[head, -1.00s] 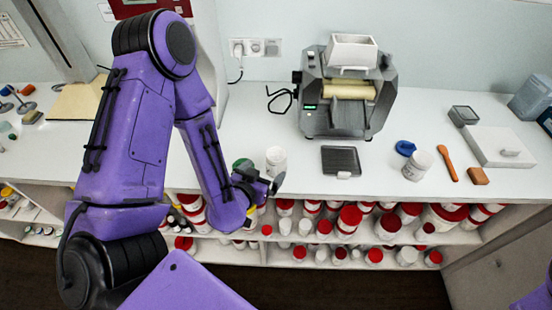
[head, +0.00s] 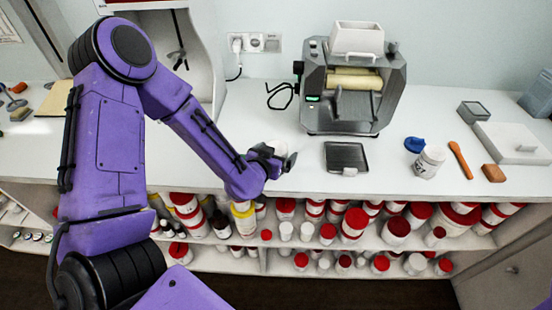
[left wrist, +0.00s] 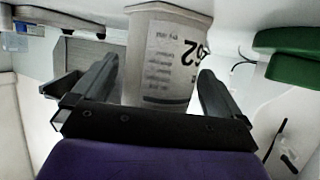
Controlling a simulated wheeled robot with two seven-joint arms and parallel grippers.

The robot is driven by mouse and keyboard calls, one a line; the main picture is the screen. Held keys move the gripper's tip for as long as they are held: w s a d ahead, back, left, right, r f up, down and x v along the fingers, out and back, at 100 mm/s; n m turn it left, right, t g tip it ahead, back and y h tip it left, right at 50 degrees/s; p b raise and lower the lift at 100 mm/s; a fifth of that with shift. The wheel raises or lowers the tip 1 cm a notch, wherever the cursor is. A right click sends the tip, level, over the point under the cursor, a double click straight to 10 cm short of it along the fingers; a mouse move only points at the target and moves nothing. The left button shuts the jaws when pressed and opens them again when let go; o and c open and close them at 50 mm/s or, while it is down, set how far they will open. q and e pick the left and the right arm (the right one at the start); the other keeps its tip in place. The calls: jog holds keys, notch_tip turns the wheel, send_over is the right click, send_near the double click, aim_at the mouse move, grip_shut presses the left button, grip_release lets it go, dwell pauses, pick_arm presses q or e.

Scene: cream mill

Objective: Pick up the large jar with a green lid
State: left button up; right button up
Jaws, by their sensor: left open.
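My left gripper (head: 278,162) is at the front part of the bench, left of the mill. It is open. In the left wrist view a white jar (left wrist: 165,65) with a printed label ending in "62" stands between its two fingers, with gaps showing beside it. The jar's far end is hidden behind the gripper. In the head view the gripper covers nearly all of this jar. A green lid (left wrist: 290,55) shows at the right of the left wrist view, apart from the fingers; I cannot tell whether it sits on a jar. My right gripper is out of view.
The grey roller mill (head: 350,85) stands behind on the bench, with a dark flat tray (head: 346,157) before it. Red-lidded jars (head: 355,222) fill the shelf below.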

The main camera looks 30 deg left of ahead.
pick_arm(q)
jog(key=shift+s+d, duration=0.1)
jog(key=shift+c, duration=0.7)
jog(key=c, duration=0.9)
jog(key=shift+o, duration=0.2)
jog(key=shift+r, duration=0.1)
